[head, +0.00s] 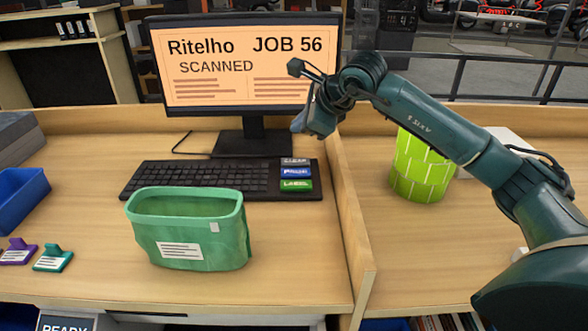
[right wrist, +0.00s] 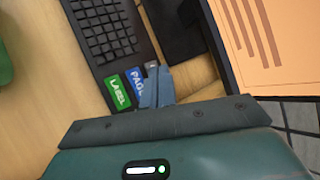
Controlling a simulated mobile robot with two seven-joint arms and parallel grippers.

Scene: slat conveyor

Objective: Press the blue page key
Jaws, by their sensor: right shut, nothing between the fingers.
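The blue page key (head: 296,172) sits at the right end of the black keyboard (head: 200,178), between a dark key (head: 295,162) behind it and the green label key (head: 296,185) in front. In the right wrist view the blue key (right wrist: 136,82) shows just left of my fingers, which cover part of that end of the keyboard. My right gripper (head: 299,122) is shut and empty. It hangs in front of the monitor's lower right corner, above the keys and apart from them. My left gripper is out of view.
The monitor (head: 240,108) reads "Ritelho JOB 56 SCANNED". A green bin (head: 205,262) stands in front of the keyboard. A wooden divider (head: 352,215) runs right of the keys, with a lime patterned container (head: 421,170) beyond it. A blue tray (head: 20,198) lies far left.

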